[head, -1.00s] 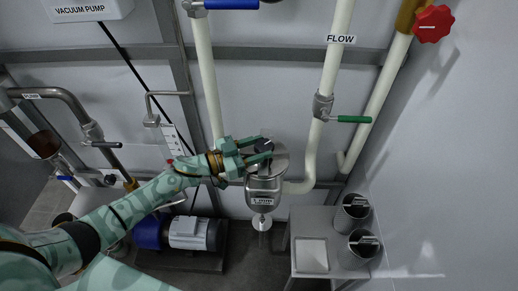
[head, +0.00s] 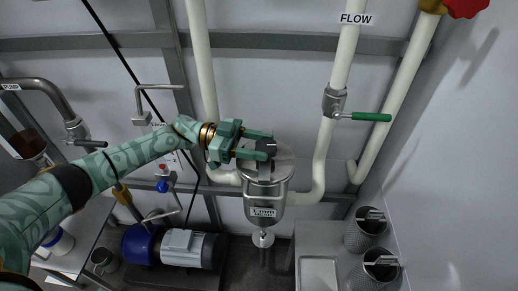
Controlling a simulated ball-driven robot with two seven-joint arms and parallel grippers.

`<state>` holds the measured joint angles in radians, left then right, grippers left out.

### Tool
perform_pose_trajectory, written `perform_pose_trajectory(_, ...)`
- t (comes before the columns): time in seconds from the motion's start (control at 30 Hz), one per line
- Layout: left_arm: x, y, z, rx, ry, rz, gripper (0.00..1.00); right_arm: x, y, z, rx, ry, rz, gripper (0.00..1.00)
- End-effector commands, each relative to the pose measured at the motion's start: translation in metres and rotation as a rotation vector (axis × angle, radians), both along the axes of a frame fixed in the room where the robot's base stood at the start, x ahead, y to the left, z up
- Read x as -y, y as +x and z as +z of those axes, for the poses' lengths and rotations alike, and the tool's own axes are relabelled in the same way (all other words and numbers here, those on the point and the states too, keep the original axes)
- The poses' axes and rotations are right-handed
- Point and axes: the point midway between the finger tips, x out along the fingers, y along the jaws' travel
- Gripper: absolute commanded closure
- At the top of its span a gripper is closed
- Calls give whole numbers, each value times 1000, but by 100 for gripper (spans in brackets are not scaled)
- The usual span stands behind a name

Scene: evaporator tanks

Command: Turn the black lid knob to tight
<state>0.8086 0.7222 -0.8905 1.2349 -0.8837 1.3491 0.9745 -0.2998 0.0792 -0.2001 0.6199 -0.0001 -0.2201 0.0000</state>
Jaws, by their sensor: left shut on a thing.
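The black lid knob (head: 266,146) sits on top of the round metal lid (head: 284,160) of a steel strainer housing (head: 265,200) in the middle of the head view. My left gripper (head: 262,145) reaches in from the left and is shut on the knob, one finger on its far side and one on its near side. The fingers hide part of the knob, and I cannot read any mark on it. My right gripper is not in view.
A white pipe labelled FLOW (head: 346,60) with a green-handled valve (head: 370,117) rises right of the housing. A blue-ended motor (head: 185,245) stands below left. Two mesh baskets (head: 368,230) and a tray (head: 318,272) sit on a bench at lower right.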

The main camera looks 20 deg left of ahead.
Motion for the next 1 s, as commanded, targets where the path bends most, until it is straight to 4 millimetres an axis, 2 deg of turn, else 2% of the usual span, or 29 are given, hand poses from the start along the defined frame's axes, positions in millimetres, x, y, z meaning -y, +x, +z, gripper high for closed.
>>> perform_pose_trajectory(0.47,0,0,0,1,2,-10,77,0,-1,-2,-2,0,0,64)
perform_pose_trajectory(0.5,0,0,0,1,2,-10,43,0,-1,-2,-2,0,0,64)
perform_pose_trajectory(0.53,0,0,0,1,2,-10,35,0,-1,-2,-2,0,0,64)
perform_pose_trajectory(0.57,0,0,0,1,2,-10,33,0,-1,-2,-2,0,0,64)
perform_pose_trajectory(0.83,-1,0,0,0,1,-11,33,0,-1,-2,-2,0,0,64)
perform_pose_trajectory(1.0,-22,-1,-1,0,4,-8,33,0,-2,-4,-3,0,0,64)
